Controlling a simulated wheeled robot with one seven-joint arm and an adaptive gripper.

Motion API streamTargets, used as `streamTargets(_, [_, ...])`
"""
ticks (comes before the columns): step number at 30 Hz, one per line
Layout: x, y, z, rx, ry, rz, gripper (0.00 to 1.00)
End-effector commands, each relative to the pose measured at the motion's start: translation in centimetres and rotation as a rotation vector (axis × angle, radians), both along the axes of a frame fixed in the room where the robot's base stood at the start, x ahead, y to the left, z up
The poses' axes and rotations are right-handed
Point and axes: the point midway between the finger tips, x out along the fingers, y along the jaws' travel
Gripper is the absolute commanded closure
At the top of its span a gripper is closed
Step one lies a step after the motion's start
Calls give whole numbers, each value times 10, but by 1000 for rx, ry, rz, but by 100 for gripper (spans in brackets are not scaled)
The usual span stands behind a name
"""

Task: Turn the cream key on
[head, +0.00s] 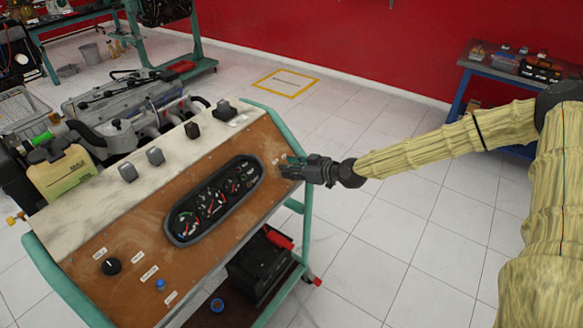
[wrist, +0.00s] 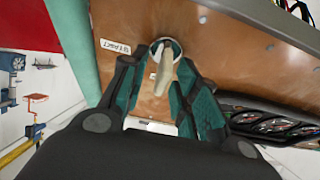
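The cream key (wrist: 163,72) sits in a round pale-rimmed switch on the brown panel, beside a white START label (wrist: 115,46) in the wrist view. My gripper (wrist: 157,88) is open, with one finger on each side of the key. A gap shows between the left finger and the key; the right finger is close to it, and I cannot tell whether they touch. In the head view my gripper (head: 291,165) is at the upper right part of the panel (head: 140,238) and hides the key.
A gauge cluster (head: 213,200) is set in the panel left of my gripper. Black switches (head: 192,130) stand on the pale top ledge. A green frame (head: 275,125) edges the panel. A table (head: 520,70) stands at the back right. The tiled floor between is mostly clear.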

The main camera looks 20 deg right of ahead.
Motion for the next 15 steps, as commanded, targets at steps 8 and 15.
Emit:
streamTargets(8, [0, 0, 0, 0, 0, 0, 93])
streamTargets(15, [0, 0, 0, 0, 0, -1, 100])
